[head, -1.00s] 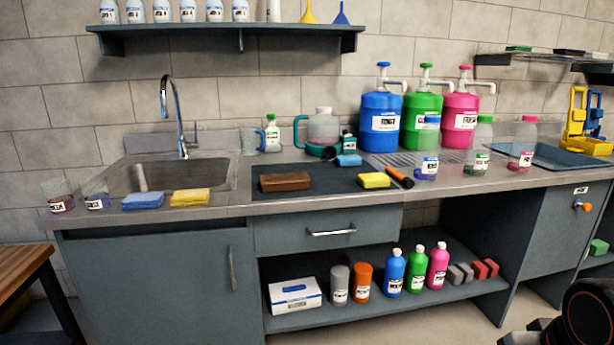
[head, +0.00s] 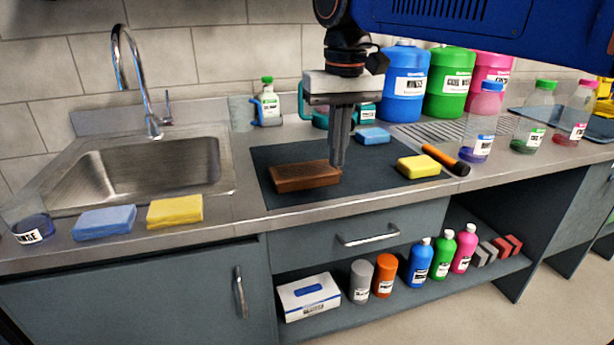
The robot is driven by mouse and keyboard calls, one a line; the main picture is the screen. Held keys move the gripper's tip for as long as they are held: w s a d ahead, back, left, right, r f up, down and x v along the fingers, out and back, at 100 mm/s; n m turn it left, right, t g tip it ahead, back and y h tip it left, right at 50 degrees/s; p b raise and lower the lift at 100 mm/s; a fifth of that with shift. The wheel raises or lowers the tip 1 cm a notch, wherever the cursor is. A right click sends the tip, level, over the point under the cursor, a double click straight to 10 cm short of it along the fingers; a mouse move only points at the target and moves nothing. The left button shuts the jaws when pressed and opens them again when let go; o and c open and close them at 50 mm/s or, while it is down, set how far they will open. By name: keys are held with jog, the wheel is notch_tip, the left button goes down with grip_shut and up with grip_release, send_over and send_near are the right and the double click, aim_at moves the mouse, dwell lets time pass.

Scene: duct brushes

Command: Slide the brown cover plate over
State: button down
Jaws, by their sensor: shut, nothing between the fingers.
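The brown cover plate (head: 303,177), a flat reddish-brown block, lies on the dark mat (head: 283,155) on the counter, right of the sink. My gripper (head: 337,166) points straight down over the mat with its fingers shut together and empty. The fingertips are at the right end of the brown plate. I cannot tell whether they touch it or stand just behind it. What lies under the plate is hidden.
On the mat's right are a yellow sponge (head: 418,167), a blue sponge (head: 373,136) and an orange-and-black tool (head: 446,159). The sink (head: 150,172) is at left. Bottles and large pump jugs (head: 403,84) stand behind. The mat's front is clear.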

jog(key=a+r, duration=0.1)
jog(key=a, duration=0.4)
jog(key=shift+g, duration=0.3)
jog(key=f, duration=0.9)
jog(key=shift+w+d, duration=0.35)
jog(key=shift+w+a+f, duration=0.1)
jog(key=shift+w+f, duration=0.1)
jog(key=shift+w, duration=0.1)
jog(key=shift+w+a, duration=0.3)
jog(key=shift+w, duration=0.55)
jog(key=shift+w+a, duration=0.25)
jog(key=shift+w, duration=0.55)
jog(key=w+a, duration=0.2)
jog(key=w, duration=0.4)
jog(key=w+a, duration=0.2)
jog(key=w, duration=0.4)
jog(key=w+a, duration=0.2)
jog(key=w, duration=0.4)
jog(key=shift+w, duration=0.2)
